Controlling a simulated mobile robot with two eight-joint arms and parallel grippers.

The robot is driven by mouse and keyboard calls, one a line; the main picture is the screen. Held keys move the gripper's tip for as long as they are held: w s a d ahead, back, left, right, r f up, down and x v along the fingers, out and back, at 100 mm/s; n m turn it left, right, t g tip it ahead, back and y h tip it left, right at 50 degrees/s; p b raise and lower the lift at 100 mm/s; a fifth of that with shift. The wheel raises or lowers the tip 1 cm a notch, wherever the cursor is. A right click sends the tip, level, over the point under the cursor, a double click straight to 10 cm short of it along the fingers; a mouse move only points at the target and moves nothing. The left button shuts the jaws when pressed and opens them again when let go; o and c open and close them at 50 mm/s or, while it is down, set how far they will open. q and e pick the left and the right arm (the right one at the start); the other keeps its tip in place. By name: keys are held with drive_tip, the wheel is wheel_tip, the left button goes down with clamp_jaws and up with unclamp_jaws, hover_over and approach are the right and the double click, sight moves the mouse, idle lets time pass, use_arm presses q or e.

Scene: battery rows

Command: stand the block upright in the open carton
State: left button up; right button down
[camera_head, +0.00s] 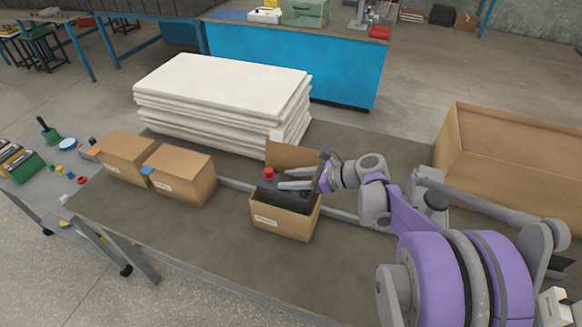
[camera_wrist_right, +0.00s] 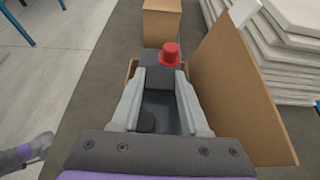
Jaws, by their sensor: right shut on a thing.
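The open carton (camera_head: 283,222) stands on the grey-brown table with a flap (camera_head: 291,154) raised at its back. The block is dark grey with a red cap (camera_head: 269,173). In the right wrist view the block (camera_wrist_right: 158,100) lies between the two fingers, with the red cap (camera_wrist_right: 170,54) beyond and a round black cap (camera_wrist_right: 146,122) nearer. My right gripper (camera_head: 290,181) reaches in from the right, over the carton, and is shut on the block. The block's lower part is hidden by the carton walls, so I cannot tell whether it touches the bottom.
Two closed cartons (camera_head: 180,174) (camera_head: 124,158) stand to the left on the table. A stack of white sheets (camera_head: 222,85) is behind the carton. A large cardboard box (camera_head: 500,160) is at the right. The table front, left of the carton, is clear.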

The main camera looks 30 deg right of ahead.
drive_tip(key=shift+f+b, duration=0.3)
drive_tip(key=shift+f, duration=2.25)
drive_tip(key=shift+f+b, duration=0.35)
drive_tip(key=shift+f, duration=0.25)
drive_tip(key=shift+c, duration=2)
unclamp_jaws()
